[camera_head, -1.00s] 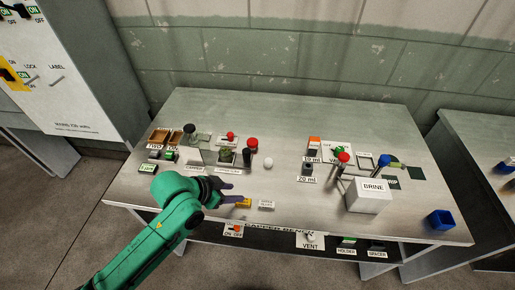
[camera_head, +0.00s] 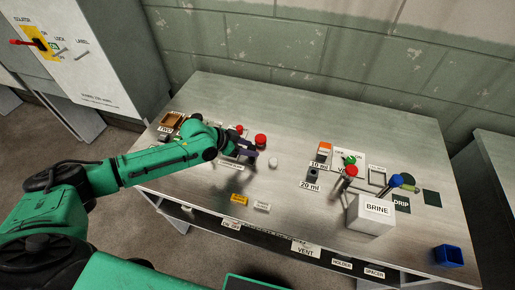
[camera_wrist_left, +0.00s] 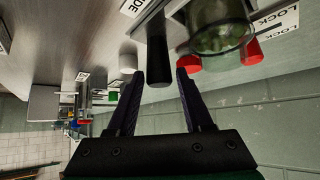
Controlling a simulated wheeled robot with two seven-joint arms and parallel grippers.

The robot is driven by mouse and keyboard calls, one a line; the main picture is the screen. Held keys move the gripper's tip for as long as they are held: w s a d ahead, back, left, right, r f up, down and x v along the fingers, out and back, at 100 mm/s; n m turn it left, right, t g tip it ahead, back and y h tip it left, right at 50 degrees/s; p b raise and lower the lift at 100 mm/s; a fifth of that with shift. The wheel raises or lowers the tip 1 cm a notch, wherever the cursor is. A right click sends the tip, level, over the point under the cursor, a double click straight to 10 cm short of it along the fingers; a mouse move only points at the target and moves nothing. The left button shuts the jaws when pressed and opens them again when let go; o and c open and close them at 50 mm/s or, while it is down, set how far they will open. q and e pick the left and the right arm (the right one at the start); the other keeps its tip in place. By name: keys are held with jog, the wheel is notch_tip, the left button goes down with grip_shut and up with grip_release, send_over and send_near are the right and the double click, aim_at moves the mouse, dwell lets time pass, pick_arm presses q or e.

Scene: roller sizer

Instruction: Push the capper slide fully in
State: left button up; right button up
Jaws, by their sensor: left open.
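My left gripper (camera_head: 245,153) is over the capper area at the left of the bench. Its two dark fingers are open in the left wrist view (camera_wrist_left: 160,75). A black upright handle (camera_wrist_left: 157,45) stands between and just beyond the fingertips, with a gap to each finger; I take it for the capper slide's handle. A label ending in "IDE" (camera_wrist_left: 134,6) is beside it. A clear jar with green contents (camera_wrist_left: 218,38) is close by. In the head view my arm hides the jar and most of the slide. My right gripper is not in view.
A red knob (camera_head: 261,140) and a white round object (camera_head: 273,163) stand close to the gripper. The BRINE box (camera_head: 372,214) and a blue bin (camera_head: 448,256) are to the right.

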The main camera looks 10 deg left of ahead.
pick_arm(q)
jog(key=x, duration=0.4)
jog(key=shift+w+d+f, duration=0.1)
jog(key=shift+d+f, duration=0.05)
grip_shut()
dwell(1.2)
